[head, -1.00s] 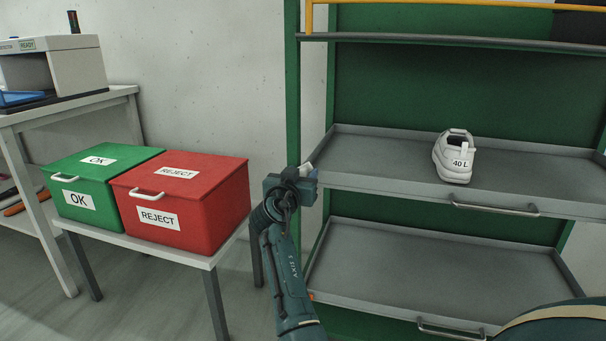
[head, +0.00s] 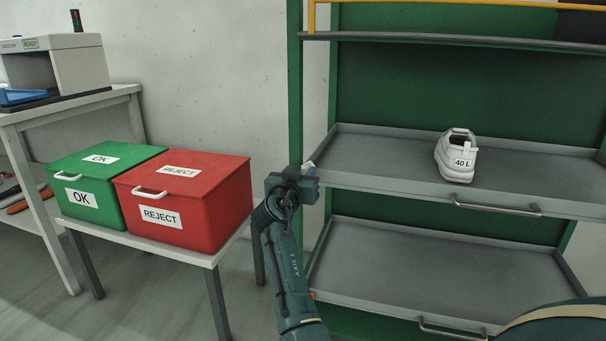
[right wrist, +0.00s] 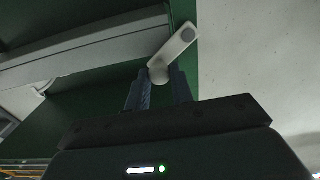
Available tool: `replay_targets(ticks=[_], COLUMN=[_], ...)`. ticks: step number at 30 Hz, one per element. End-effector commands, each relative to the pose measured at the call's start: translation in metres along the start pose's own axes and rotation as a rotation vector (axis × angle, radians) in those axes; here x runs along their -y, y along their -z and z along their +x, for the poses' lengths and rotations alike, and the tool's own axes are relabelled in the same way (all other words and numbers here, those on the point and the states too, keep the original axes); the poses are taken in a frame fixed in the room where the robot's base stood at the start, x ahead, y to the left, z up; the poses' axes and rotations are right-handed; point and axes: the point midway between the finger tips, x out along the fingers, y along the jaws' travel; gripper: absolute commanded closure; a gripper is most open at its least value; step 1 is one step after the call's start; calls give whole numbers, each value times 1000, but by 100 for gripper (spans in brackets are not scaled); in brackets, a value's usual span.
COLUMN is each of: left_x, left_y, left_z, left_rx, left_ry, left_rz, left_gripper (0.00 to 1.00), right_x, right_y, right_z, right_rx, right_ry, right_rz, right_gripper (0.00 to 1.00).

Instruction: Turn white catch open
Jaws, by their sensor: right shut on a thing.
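The white catch (right wrist: 174,52) shows in the right wrist view, a short lever on the green post beside the shelf tray; it stands slanted, its free end up and to the right. My right gripper (right wrist: 159,84) is shut on it, with the fingers at the lever's lower, rounded end. In the head view my right gripper (head: 300,180) is at the left front corner of the upper tray (head: 385,180), and only a small pale bit of the catch shows there. My left gripper is not in view.
A white shoe (head: 456,156) marked 40 L stands on the upper tray. A lower tray (head: 440,275) is empty. A green OK box (head: 97,185) and a red REJECT box (head: 185,200) stand on a table to the left.

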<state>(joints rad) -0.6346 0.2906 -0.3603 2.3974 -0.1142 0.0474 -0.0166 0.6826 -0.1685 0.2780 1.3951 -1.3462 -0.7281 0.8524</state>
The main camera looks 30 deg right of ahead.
Motion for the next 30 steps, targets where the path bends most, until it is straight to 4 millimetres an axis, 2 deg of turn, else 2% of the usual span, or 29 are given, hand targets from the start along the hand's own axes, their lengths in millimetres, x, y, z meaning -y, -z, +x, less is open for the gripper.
replay_targets(ticks=[8,30], left_x=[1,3], left_y=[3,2], left_z=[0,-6], left_rx=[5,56], left_ry=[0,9], left_rz=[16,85], left_gripper=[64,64], right_x=[4,33], right_y=[8,23], right_z=[1,1], right_rx=[-1,-2], right_ry=[0,0], right_rz=[-136,-780], right_gripper=[100,100])
